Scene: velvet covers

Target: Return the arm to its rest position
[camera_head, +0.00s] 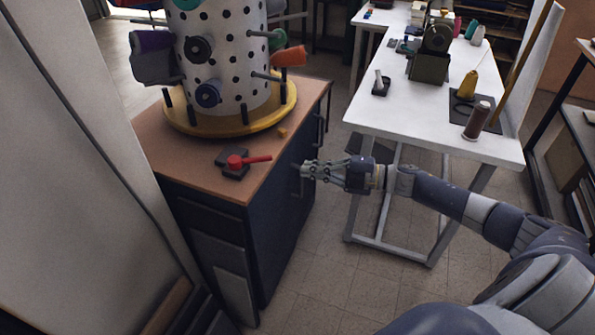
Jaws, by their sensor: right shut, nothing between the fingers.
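My right arm comes in from the lower right and reaches left across the middle of the view. Its gripper (306,170) is shut and empty. In the picture it lies just right of the dark cabinet's front (268,235), near a handle on it; I cannot tell whether it touches. My left gripper is not in view.
The cabinet's wooden top (185,158) bears a yellow round base (282,109) with a white dotted drum (232,50), and a red-handled item (248,160) on a black block. A white table (410,115) with spools and a machine stands right. Floor (320,275) is free between.

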